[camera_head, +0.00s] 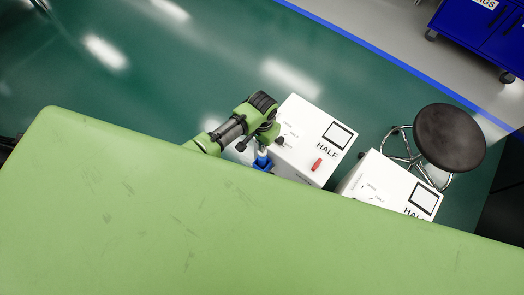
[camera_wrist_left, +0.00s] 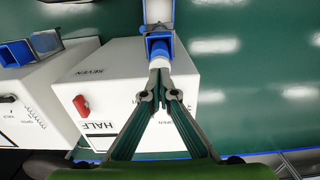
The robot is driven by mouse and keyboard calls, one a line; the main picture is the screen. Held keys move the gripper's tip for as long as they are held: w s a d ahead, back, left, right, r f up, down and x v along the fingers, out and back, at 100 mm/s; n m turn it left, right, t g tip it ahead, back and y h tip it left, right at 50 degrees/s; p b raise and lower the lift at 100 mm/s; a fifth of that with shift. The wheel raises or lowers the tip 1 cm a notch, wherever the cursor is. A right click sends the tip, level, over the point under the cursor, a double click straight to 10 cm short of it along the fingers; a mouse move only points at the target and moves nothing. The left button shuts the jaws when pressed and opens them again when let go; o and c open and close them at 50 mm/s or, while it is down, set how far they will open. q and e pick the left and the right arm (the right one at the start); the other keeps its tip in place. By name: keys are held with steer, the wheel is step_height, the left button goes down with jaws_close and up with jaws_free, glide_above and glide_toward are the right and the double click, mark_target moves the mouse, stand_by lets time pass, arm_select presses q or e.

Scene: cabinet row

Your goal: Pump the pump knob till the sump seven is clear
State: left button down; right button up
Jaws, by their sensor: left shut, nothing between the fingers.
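The sump seven unit is a white box (camera_wrist_left: 120,75) marked SEVEN, HALF and OPEN, with a red handle (camera_wrist_left: 82,105) on its face. In the head view this box (camera_head: 296,130) shows a black-framed square, HALF and the red handle (camera_head: 317,164). A blue part with a white stem, seemingly the pump knob (camera_wrist_left: 159,47), stands at the box's side. It also shows in the head view (camera_head: 262,161). My left gripper (camera_wrist_left: 158,82) is shut, its fingertips together at the stem's end; I cannot tell whether they touch it. My right gripper is not in view.
A second white box (camera_head: 385,190), also marked HALF, stands to the right. A round dark stool (camera_head: 449,138) is behind it. A blue cabinet (camera_head: 487,32) stands far right. A large green surface hides the lower head view. The green floor (camera_head: 180,80) behind is open.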

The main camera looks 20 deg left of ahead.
arm_select(q)
steer(key=shift+f+b, duration=1.55)
steer(key=shift+f, duration=0.85)
steer(key=shift+r, duration=0.25)
steer(key=shift+r+p, duration=2.25)
steer(key=shift+p, duration=0.5)
steer(key=shift+f, duration=0.25)
